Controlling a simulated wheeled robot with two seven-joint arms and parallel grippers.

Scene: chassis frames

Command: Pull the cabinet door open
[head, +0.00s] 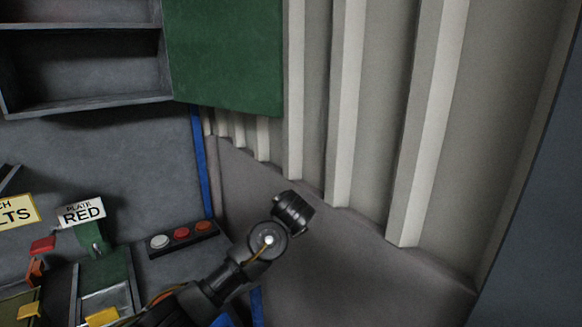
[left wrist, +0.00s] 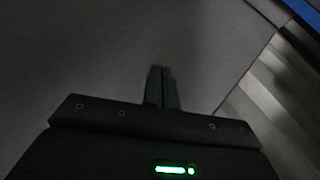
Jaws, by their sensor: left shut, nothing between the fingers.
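A grey cabinet (head: 85,104) hangs at the upper left of the head view, its front open on bare shelves. A flat green panel (head: 225,55) stands at its right edge and looks like the cabinet door, standing open; no handle shows. My left arm reaches in from the bottom, and its wrist end is below and right of the panel, apart from it in the picture. In the left wrist view my left gripper (left wrist: 161,72) is shut and empty, before a plain grey surface. My right gripper is in neither view.
A dark strip with white, red and orange buttons (head: 181,234) lies beside my left arm. A sign reading "PLATE RED" (head: 82,212) and green fixtures (head: 105,268) stand at the lower left. A ribbed pale wall (head: 375,100) fills the right. A blue post (head: 201,160) runs below the panel.

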